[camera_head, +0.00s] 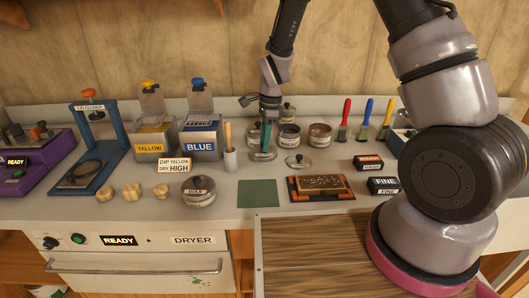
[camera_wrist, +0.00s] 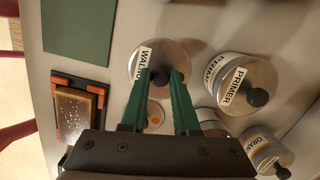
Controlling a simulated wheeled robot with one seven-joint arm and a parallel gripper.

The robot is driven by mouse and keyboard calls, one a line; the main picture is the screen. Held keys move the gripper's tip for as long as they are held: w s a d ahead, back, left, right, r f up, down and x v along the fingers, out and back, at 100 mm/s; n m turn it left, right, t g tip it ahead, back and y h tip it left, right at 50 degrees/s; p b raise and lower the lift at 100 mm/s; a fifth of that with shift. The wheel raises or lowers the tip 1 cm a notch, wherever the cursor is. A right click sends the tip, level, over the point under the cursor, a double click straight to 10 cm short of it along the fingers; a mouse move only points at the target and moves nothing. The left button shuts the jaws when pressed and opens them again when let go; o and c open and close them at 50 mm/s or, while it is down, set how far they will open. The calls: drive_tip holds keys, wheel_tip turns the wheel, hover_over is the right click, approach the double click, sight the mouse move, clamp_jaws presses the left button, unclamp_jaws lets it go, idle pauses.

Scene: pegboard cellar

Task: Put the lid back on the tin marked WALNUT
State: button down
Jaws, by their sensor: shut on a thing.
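My gripper (camera_head: 263,150) has green fingers, shut on the dark knob of a round silver lid (camera_wrist: 150,52) marked WALNUT. The fingers also show in the wrist view (camera_wrist: 162,78). In the head view the held lid (camera_head: 262,157) is small and partly covered by the fingers. I cannot tell whether it touches the counter. An open tin (camera_head: 288,141) stands just right of my gripper in the head view; its label is too small to read surely. Another open tin (camera_head: 320,137) stands right of it. A loose lid (camera_head: 298,161) lies on the counter in front of them.
A lidded PRIMER tin (camera_wrist: 236,80) is beside the held lid in the wrist view. A green mat (camera_head: 258,193), a block in an orange-cornered tray (camera_head: 320,187) and a lidded tin (camera_head: 198,192) lie nearer the front.

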wheel_tip(320, 180, up, 4)
drive_tip(key=shift+f, duration=0.25)
drive_tip(key=shift+w+d+r, duration=0.25)
drive_tip(key=shift+w+r, duration=0.15)
drive_tip(key=shift+r, duration=0.1)
drive_tip(key=shift+w+d+r, duration=0.2)
drive_tip(key=shift+w+r, duration=0.2)
drive_tip(key=shift+r, duration=0.1)
drive_tip(key=w+d+r, duration=0.3)
drive_tip(key=w+d, duration=0.6)
drive_tip(key=w, duration=0.2)
drive_tip(key=shift+s+d+f, duration=0.1)
drive_tip(key=shift+s+f, duration=0.05)
drive_tip(key=shift+f, duration=2.85)
drive_tip(key=shift+f, duration=0.15)
drive_tip(key=c, duration=0.6)
unclamp_jaws()
